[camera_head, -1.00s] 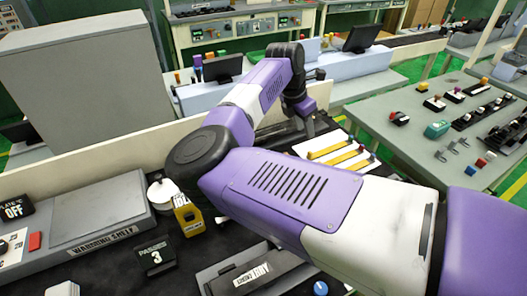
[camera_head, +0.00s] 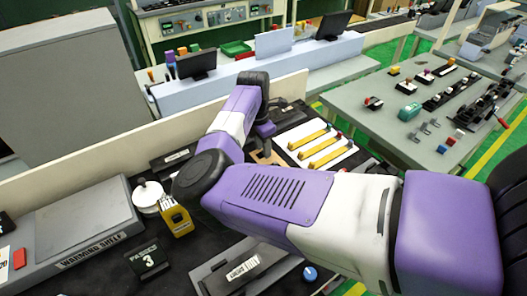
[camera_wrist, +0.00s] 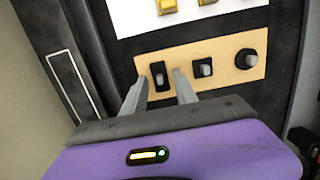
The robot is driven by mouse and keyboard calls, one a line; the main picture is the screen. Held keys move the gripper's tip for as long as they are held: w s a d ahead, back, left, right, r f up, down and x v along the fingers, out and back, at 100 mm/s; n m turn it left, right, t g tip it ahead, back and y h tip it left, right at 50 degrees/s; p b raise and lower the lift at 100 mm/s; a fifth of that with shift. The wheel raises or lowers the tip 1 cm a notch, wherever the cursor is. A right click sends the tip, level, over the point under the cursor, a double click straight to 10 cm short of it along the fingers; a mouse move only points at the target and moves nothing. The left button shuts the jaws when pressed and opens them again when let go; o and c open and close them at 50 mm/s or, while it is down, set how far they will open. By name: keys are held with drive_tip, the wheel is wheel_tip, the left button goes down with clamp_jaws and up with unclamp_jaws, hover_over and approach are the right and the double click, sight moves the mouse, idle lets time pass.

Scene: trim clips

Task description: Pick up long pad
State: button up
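In the wrist view a tan board (camera_wrist: 222,73) holds three small dark pieces with grey knobs. The leftmost, a narrow upright black piece, looks like the long pad (camera_wrist: 157,69). Beside it sit a squarish piece (camera_wrist: 209,69) and a round one (camera_wrist: 252,57). My gripper (camera_wrist: 161,78) is open, one finger on each side of the long pad in the picture. I see no clear contact and cannot tell the height gap. In the head view my arm hides most of the board.
A white panel with yellow bars (camera_head: 297,143) lies just beyond the board. On the dark bench are a yellow box (camera_head: 177,222), a white round container (camera_head: 148,197), a black number 3 block (camera_head: 149,259) and a warming shelf (camera_head: 75,215). A low cream wall (camera_head: 85,170) runs behind.

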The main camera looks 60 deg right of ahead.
clamp_jaws()
idle(0.3)
